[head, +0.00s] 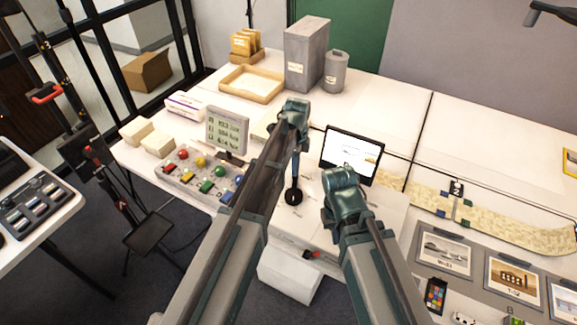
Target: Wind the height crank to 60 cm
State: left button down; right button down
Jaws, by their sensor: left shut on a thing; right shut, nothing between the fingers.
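The crank (293,196) shows as a dark round hub on the white table, with a thin dark blue arm rising from it toward my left gripper. My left gripper (296,125) is above the hub in the picture and shut on the crank's upper end; its own wrist and arm hide most of the grip. A grey display (227,130) left of it shows several lines of digits, too small to read surely. My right gripper (328,214) is shut and empty, to the right of the hub and apart from it.
A panel with coloured buttons (219,172) lies left of the crank. A grey box (306,55), a grey canister (335,72) and a wooden tray (251,84) stand at the back. A small red-tipped part (312,254) shows at the front edge.

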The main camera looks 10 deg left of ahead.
pick_arm(q)
jog(key=d+m, duration=0.3)
jog(key=shift+m, duration=0.4)
jog(key=d+m, duration=0.1)
jog(key=s+d+m, duration=0.1)
jog(key=shift+m, duration=0.3)
jog(key=s+d+m, duration=0.1)
jog(key=m, duration=0.1)
jog(key=s+d+m, duration=0.1)
jog(key=m, duration=0.1)
jog(key=shift+s+d+m, duration=0.15)
jog(key=shift+d+m, duration=0.1)
jog(key=shift+m, duration=0.05)
jog(key=shift+s+d, duration=0.3)
jog(key=shift+s, duration=0.25)
jog(key=c, duration=0.7)
grip_release()
